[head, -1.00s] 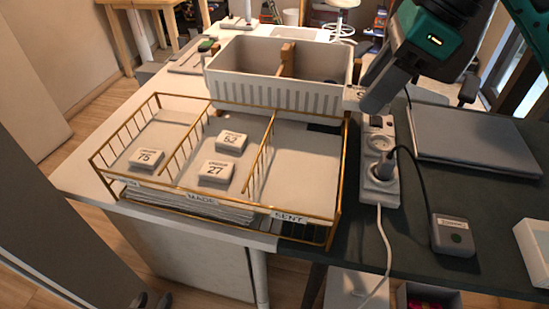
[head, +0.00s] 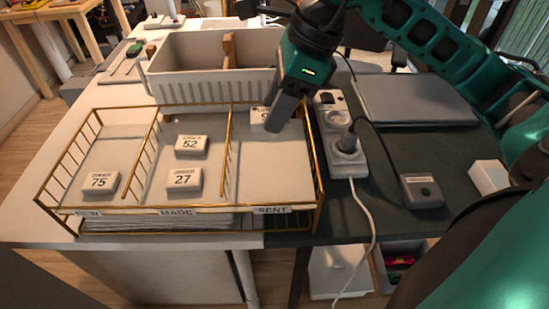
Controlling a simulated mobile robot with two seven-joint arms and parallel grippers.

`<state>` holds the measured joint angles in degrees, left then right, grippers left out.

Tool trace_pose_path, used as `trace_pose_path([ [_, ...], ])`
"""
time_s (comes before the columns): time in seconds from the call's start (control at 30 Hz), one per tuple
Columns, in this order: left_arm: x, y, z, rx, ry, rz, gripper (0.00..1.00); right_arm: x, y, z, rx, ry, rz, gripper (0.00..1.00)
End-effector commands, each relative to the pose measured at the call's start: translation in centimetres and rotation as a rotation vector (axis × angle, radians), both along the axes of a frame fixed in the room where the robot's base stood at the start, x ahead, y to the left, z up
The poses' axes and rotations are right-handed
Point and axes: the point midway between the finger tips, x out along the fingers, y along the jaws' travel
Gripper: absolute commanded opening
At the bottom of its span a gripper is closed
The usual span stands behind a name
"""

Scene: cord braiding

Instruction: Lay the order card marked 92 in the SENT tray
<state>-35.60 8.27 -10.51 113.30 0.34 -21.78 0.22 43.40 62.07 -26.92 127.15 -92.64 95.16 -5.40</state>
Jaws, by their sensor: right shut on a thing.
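A gold wire tray rack (head: 322,170) has three compartments labelled NEW, MADE and SENT. My right gripper (head: 275,126) reaches down into the back of the SENT compartment (head: 262,178), at the right. It is shut on a small white card block (head: 260,115), which is partly hidden behind the fingers. Its number cannot be read, and I cannot tell whether it touches the compartment floor. Card 75 (head: 100,183) lies in NEW. Cards 52 (head: 192,145) and 27 (head: 184,181) lie in MADE. My left gripper is out of view.
A white ribbed bin (head: 200,82) stands behind the rack. A power strip (head: 343,150) with cords lies close to its right side. Beyond are a grey closed laptop-like slab (head: 415,98) and a small grey box (head: 421,190). The front of SENT is clear.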

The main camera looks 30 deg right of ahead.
Motion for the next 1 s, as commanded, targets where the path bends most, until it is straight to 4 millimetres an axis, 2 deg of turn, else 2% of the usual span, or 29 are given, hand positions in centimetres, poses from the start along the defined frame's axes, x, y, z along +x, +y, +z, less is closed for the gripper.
trace_pose_path([
  [0.03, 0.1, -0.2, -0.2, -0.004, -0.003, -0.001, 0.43, -0.1, 0.0, -1.9, -0.001, 0.007, 0.000, 0.17],
  [0.1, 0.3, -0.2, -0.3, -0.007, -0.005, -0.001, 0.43, -0.1, 0.0, -3.6, -0.002, 0.006, 0.000, 0.17],
  [0.23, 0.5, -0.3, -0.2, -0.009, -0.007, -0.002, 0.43, -0.1, 0.0, -5.9, -0.001, 0.004, 0.000, 0.17],
  [0.47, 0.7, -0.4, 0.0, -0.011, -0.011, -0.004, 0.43, 0.0, 0.0, -7.5, 0.000, 0.000, 0.000, 0.17],
  [0.73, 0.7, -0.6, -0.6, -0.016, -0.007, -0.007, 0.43, 0.0, 0.0, -11.2, 0.000, 0.002, 0.000, 0.17],
  [1.0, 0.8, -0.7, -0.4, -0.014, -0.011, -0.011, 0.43, 0.0, 0.0, -11.3, 0.000, -0.002, 0.001, 0.17],
])
